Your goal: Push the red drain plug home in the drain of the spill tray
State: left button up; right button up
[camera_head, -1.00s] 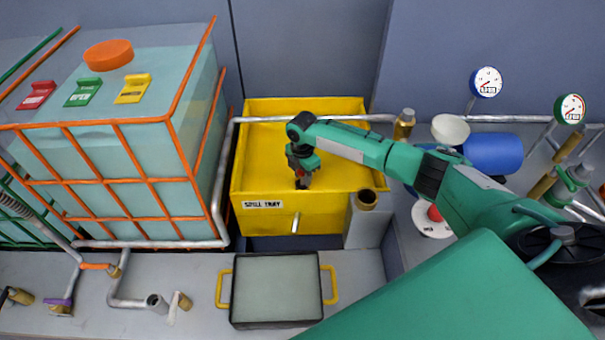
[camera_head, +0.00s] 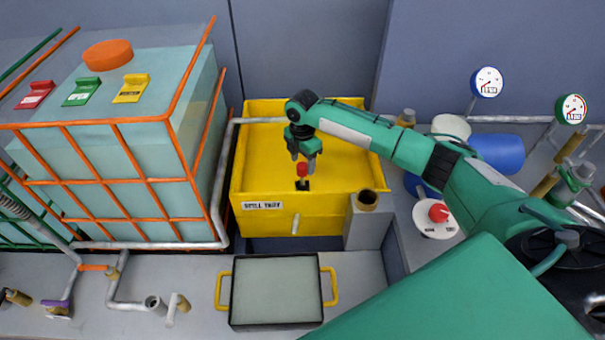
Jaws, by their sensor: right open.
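The yellow spill tray (camera_head: 262,207) stands at the back middle, with its label on the front wall. The red drain plug (camera_head: 302,169) stands upright at the dark drain (camera_head: 303,186) in the tray floor, near the front wall. I cannot tell how deep the plug sits. My right gripper (camera_head: 303,160) reaches in from the right and hangs over the tray, pointing down. Its fingers are open, just above and behind the plug, and hold nothing. My left gripper is not in view.
A shallow pan (camera_head: 277,290) with yellow handles lies in front. The caged tank (camera_head: 120,150) and a grey pipe (camera_head: 222,180) stand close on the left.

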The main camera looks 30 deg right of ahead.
notch_tip(320, 180, up, 7)
jog(key=shift+r+b, duration=0.1)
jog(key=shift+b, duration=0.25)
